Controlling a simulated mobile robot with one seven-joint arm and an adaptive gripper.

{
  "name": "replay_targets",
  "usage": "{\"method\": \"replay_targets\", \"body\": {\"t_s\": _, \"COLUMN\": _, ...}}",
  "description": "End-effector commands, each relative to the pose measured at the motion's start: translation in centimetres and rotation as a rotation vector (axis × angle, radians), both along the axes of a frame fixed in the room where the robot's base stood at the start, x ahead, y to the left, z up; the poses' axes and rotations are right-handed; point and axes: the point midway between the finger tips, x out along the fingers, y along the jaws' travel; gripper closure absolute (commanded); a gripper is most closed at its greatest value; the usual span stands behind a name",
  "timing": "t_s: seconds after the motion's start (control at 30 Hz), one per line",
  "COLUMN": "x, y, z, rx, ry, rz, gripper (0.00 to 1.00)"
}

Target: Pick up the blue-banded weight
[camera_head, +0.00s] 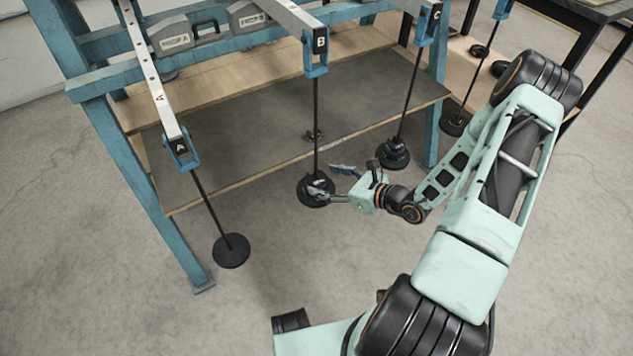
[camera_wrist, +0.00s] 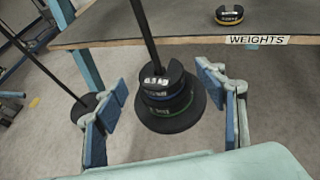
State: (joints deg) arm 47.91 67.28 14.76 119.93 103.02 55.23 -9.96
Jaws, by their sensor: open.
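The blue-banded weight (camera_wrist: 168,98) is in a dark stack on a hanger, seen in the wrist view. A blue line shows below the stack's top piece, which has a white label and a slot, and a green band shows lower down. In the head view this stack (camera_head: 315,191) hangs low on the rod under beam B. My gripper (camera_wrist: 160,88) is open, with its blue finger pads on either side of the stack and visible gaps. In the head view my gripper (camera_head: 335,180) is at the stack's right side, and a finger partly overlaps it.
An orange-banded weight (camera_wrist: 229,15) sits on the shelf (camera_head: 255,120) behind the "WEIGHTS" label. Hanger A (camera_head: 231,251) shows only a bare-looking disc. Hanger C (camera_head: 394,153) carries another stack, close behind my wrist. A blue frame leg (camera_head: 150,190) stands left.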

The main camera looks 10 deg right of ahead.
Motion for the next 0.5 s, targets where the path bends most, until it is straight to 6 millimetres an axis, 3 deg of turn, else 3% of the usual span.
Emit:
{"method": "replay_targets", "body": {"t_s": 0.23, "x": 2.5, "y": 2.2, "z": -1.8, "rx": 0.001, "ry": -0.001, "rz": 0.002, "gripper": 0.35}}
{"method": "replay_targets", "body": {"t_s": 0.5, "x": 2.8, "y": 2.3, "z": -1.7, "rx": 0.0, "ry": 0.0, "rz": 0.0, "gripper": 0.38}}
